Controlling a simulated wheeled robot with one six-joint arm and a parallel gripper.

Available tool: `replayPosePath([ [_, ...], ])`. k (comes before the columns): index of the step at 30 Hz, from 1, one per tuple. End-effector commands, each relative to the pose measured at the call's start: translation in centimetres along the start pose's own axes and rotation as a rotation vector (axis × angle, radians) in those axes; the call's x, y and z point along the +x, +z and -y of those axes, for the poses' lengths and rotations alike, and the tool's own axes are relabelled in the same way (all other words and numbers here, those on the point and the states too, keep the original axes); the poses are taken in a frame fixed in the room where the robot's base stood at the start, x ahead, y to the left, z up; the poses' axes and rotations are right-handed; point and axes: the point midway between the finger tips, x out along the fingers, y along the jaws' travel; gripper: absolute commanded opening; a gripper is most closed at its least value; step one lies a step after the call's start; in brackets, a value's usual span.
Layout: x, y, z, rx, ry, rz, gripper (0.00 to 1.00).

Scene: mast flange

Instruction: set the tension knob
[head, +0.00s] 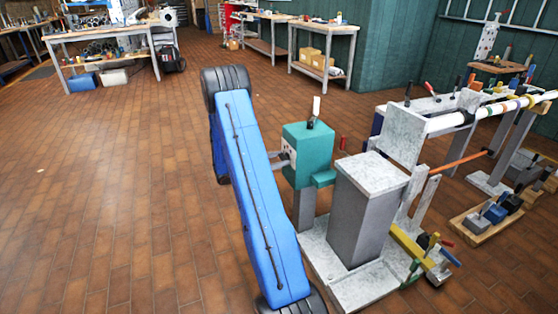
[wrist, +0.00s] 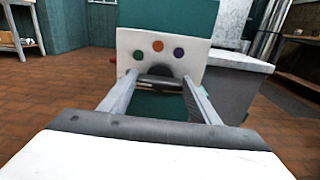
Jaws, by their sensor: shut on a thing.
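A teal box (head: 312,148) stands on a grey post at the left end of the bench rig in the head view. In the wrist view its white front plate (wrist: 205,50) faces me, with a green, an orange and a purple dot in an arc. A dark round knob (wrist: 160,71) sits below the dots, its lower part hidden by a dark bar between my fingers. My gripper (wrist: 159,82) is shut on the knob, one finger on each side. In the head view my gripper (head: 286,158) meets the plate, and the knob is too small to make out.
A grey block (head: 365,210) stands close right of the teal box on a pale base (head: 345,290). A white rail (head: 470,115) and several clamps lie further right. Workbenches (head: 325,30) stand at the back. The brick floor on the left is clear.

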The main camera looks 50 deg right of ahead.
Motion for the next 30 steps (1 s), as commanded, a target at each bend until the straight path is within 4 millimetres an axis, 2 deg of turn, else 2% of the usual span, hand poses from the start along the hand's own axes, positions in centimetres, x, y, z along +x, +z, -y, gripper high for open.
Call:
replayPosePath([
  [8,-0.04,0.0,0.05,0.152,0.0,0.0,0.34],
  [21,-0.06,-0.04,0.17,0.491,0.0,0.0,0.34],
  [30,-0.07,-0.08,0.21,0.631,0.0,0.0,0.34],
])
